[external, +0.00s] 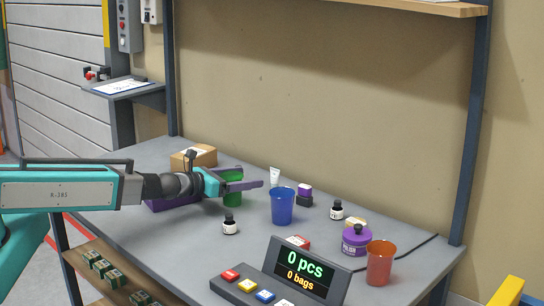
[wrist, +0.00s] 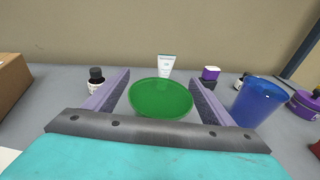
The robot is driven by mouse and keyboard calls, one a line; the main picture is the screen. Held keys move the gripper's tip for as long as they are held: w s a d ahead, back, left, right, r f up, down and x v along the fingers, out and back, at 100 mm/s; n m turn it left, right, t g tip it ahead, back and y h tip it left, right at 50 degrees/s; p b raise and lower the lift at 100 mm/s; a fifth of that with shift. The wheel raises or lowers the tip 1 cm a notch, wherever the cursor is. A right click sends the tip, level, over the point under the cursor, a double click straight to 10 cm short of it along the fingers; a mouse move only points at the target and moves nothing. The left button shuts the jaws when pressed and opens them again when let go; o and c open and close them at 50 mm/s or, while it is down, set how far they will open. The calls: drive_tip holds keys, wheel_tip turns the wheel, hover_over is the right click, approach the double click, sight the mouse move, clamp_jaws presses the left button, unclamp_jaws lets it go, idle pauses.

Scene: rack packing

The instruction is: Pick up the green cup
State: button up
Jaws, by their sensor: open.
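The green cup (external: 234,190) stands upright on the grey bench, partly hidden by my gripper (external: 252,184) in the external view. In the wrist view the green cup (wrist: 160,97) shows as a round green shape between the two purple fingers. My gripper (wrist: 158,90) is open, with one finger on each side of the cup. A small gap shows on the left side; on the right the finger is very close, and I cannot tell whether it touches.
A blue cup (external: 283,206) stands just right of my gripper. A white tube (external: 274,177) stands behind. A dark-capped bottle (external: 230,225) stands in front. A cardboard box (external: 194,158) is at the back left. An orange cup (external: 380,262) and purple jar (external: 356,241) are at the right.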

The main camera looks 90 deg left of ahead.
drive_tip(key=c, duration=1.1)
drive_tip(key=shift+c, duration=0.2)
drive_tip(key=shift+r, duration=0.15)
wheel_tip(320, 180, up, 18)
drive_tip(key=p, duration=1)
